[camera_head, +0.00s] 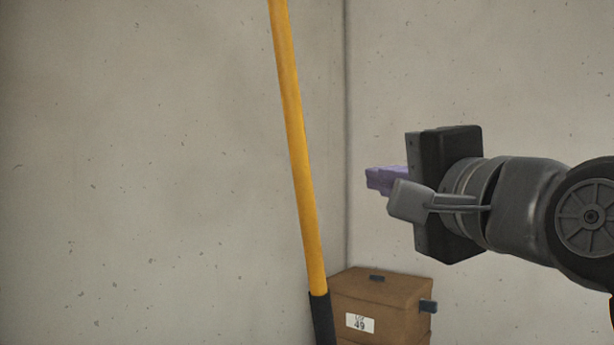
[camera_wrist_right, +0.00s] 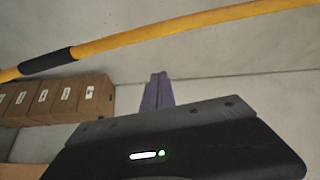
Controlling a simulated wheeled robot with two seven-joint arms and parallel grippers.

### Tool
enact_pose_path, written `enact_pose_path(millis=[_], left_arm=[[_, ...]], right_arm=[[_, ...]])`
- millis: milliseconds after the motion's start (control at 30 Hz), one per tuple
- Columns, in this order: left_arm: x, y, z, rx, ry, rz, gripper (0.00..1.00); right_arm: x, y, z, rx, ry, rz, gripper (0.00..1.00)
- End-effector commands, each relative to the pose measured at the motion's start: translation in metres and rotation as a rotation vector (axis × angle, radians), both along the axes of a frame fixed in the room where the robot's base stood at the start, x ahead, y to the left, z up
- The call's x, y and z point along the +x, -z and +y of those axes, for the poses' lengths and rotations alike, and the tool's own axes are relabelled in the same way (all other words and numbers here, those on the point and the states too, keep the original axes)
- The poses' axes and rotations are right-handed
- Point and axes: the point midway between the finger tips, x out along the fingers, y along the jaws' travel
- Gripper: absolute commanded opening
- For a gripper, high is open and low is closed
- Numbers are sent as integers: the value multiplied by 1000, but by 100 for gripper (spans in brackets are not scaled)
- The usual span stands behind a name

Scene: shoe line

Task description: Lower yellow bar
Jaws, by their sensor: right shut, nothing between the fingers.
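The yellow bar (camera_head: 296,150) is a long pole, nearly upright and slightly tilted, in the middle of the head view. A black sleeve (camera_head: 322,318) covers its lower part, which runs out of the picture. In the right wrist view the bar (camera_wrist_right: 150,36) crosses the top on a slant, with its black sleeve (camera_wrist_right: 48,61) at the left. My right gripper (camera_head: 372,178) has purple fingers, shut and empty. It is to the right of the bar in the head view, apart from it. Its fingers (camera_wrist_right: 158,90) also show in the right wrist view, below the bar. My left gripper is not in view.
A brown box (camera_head: 385,300) labelled 49 stands behind the bar's lower end. Several such boxes (camera_wrist_right: 65,95) stand in a row at the left in the right wrist view. Grey concrete walls (camera_head: 150,150) meet in a corner behind. The space left of the bar looks clear.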

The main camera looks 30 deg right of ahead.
Motion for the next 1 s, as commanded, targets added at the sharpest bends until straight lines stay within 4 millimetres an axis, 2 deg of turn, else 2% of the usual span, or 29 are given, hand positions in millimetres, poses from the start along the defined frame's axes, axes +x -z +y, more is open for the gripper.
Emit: enact_pose_path(millis=[333,533,667,1000], left_arm=[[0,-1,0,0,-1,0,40],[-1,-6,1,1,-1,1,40],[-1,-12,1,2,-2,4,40],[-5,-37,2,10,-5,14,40]], right_arm=[[1,0,-1,4,0,-2,0],[14,-2,-4,4,0,1,0],[31,-5,-8,4,0,1,0],[97,-13,-23,5,-1,3,0]])
